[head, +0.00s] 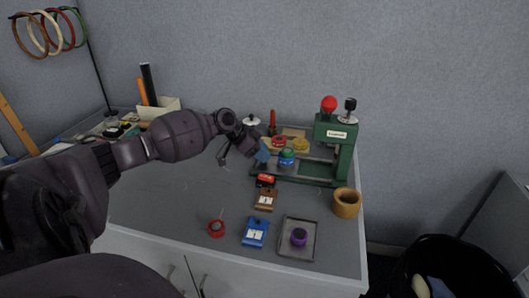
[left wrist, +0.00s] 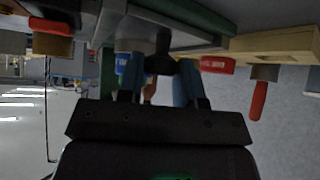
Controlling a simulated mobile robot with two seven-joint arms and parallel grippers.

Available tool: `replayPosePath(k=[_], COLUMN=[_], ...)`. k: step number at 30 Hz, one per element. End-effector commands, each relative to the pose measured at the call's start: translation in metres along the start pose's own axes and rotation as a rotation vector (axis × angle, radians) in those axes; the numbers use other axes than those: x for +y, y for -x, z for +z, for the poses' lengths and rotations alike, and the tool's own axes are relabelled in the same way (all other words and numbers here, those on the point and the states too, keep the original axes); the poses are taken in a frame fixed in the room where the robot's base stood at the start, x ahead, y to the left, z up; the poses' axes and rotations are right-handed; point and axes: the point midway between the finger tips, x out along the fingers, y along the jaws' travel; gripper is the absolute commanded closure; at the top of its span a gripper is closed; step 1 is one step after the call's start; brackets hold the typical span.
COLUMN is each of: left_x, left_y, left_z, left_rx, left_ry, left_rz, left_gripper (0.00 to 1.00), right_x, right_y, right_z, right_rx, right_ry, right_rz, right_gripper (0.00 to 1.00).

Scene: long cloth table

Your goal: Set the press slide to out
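The green press (head: 345,150) stands at the back right of the table, with a red knob (head: 329,103) on top. Its low base frame reaches left toward my left gripper (head: 243,155). A blue-and-green round piece (head: 287,158) stands at that frame; the slide itself is hard to make out. My left gripper is at the frame's left end, fingers apart. In the left wrist view, which looks upside down, a dark knob (left wrist: 172,48) shows just beyond the blue-tipped fingers (left wrist: 157,85). I cannot tell whether they touch it. My right gripper is out of view.
In front of the press are a red-black box (head: 265,181), an orange-brown box (head: 266,200), a blue box (head: 255,232), a red piece (head: 216,229), a grey tray (head: 312,225) with a purple ring (head: 299,237), and a wooden cup (head: 347,203). Clear table lies left.

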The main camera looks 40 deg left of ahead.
Motion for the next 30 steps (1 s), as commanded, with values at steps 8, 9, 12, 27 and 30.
replayPosePath(k=[8,9,12,27,30], left_x=[-0.001,-0.001,-0.001,-0.001,-0.001], left_y=[0.001,0.001,0.001,0.075,0.090], left_z=[0.001,0.001,0.001,-0.002,-0.001], left_rx=[-0.002,-0.002,-0.001,0.001,0.000], left_ry=[0.001,0.001,0.001,0.000,0.000], left_rz=[-0.003,-0.002,-0.002,-0.007,-0.005], left_gripper=[0.46,0.46,0.46,0.46,0.46], right_x=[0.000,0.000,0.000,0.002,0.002], right_y=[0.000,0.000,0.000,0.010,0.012], right_z=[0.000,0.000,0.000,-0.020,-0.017], right_rx=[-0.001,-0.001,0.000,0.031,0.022], right_ry=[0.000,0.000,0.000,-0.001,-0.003], right_rz=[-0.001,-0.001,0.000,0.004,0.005], right_gripper=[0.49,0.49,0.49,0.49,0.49])
